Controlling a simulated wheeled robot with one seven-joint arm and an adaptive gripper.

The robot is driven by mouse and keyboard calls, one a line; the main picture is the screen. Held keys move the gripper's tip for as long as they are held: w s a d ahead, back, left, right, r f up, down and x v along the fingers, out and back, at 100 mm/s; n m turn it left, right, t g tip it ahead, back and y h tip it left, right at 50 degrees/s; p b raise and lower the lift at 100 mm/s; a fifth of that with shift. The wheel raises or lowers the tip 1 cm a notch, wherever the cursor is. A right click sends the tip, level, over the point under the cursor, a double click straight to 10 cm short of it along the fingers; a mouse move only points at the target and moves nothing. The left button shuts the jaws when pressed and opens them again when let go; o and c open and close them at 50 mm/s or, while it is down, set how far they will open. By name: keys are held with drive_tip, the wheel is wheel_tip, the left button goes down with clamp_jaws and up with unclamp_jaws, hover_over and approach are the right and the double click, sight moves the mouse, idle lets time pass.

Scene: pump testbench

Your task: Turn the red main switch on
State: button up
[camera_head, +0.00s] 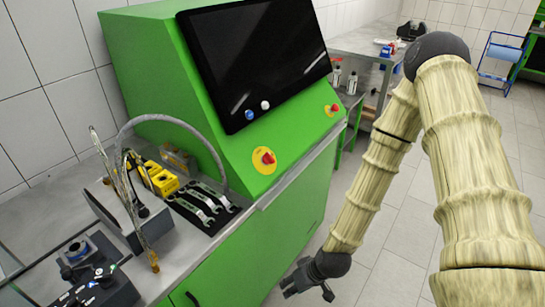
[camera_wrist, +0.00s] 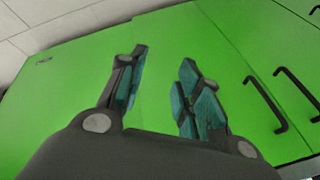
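One red knob (camera_head: 267,158) is on the front face below the screen. The other red knob (camera_head: 334,108) is farther right, near the console's right edge. I cannot tell which one is the main switch, nor their turn position. My gripper (camera_head: 308,290) hangs low in front of the green cabinet, below and apart from both knobs. In the wrist view my gripper (camera_wrist: 162,82) has its fingers spread with nothing between them, facing green panels. No red knob shows in that view.
A black screen (camera_head: 255,60) covers the console's slope. Wrenches (camera_head: 203,205) and a yellow block (camera_head: 160,178) lie on the counter at left. Cabinet handles (camera_wrist: 265,105) stick out in the wrist view. The tiled floor (camera_head: 395,250) at right is open.

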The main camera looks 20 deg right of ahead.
drive_tip(key=w+r+n+t+y, duration=0.2)
drive_tip(key=w+r, duration=0.6)
drive_tip(key=w, duration=0.2)
drive_tip(key=n+t+y+b, duration=0.2)
drive_tip(key=n+t+y, duration=0.15)
drive_tip(key=t, duration=0.25)
approach(271, 155)
drive_tip(key=shift+n+h, duration=0.25)
drive_tip(key=shift+h, duration=0.3)
drive_tip(key=shift+a+r+p+x, duration=0.2)
drive_tip(key=shift+p+x, duration=0.1)
drive_tip(key=shift+x, duration=1.9)
drive_tip(key=shift+a+r+p+x, duration=0.15)
drive_tip(key=shift+p+x, duration=0.15)
drive_tip(key=shift+x, duration=1.95)
drive_tip(key=shift+s, duration=0.15)
clamp_jaws()
